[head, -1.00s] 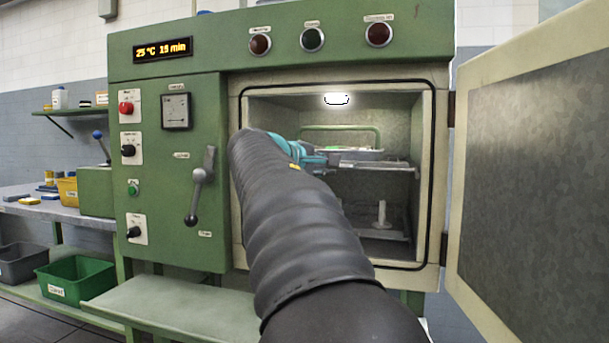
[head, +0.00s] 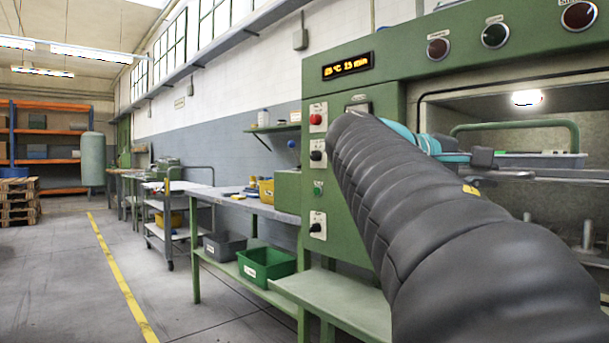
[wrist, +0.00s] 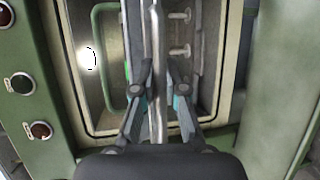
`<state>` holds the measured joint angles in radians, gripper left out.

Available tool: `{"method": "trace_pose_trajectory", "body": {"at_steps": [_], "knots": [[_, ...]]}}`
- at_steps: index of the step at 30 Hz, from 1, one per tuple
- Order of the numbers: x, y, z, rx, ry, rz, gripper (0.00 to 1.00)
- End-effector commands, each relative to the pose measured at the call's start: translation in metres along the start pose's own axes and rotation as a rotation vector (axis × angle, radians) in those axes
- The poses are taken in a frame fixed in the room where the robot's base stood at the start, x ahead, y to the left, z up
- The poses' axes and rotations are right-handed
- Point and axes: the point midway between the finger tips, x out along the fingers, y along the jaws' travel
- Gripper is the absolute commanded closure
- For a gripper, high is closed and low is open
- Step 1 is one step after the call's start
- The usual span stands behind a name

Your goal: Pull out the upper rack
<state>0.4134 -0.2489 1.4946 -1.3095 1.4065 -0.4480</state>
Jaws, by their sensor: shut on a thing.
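The upper rack (head: 545,174) is a grey metal shelf at the opening of the green oven, its front rail running across the head view. In the wrist view its rail (wrist: 157,30) shows as a pale bar running up between my fingers. My gripper (head: 480,160) is shut on the rack at its front edge; its dark fingers also show in the wrist view (wrist: 159,80). My arm hides the left part of the opening.
A lower rack area with a small upright post (head: 588,235) is below. A pale green ledge (head: 335,300) juts out under the oven. A workbench (head: 235,198) with a green bin (head: 265,264) stands left.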

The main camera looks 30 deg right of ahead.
Motion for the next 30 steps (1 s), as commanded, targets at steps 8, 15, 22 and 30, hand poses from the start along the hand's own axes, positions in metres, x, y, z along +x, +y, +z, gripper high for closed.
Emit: {"method": "trace_pose_trajectory", "body": {"at_steps": [8,15,22,30], "knots": [[-0.001,-0.001,0.004,0.0,-0.01,-0.003,1.0],[-0.002,-0.001,0.003,0.0,-0.007,-0.002,0.67],[-0.002,-0.001,0.002,0.0,-0.003,-0.001,0.63],[-0.012,0.0,0.001,0.0,0.001,0.0,0.63]]}}
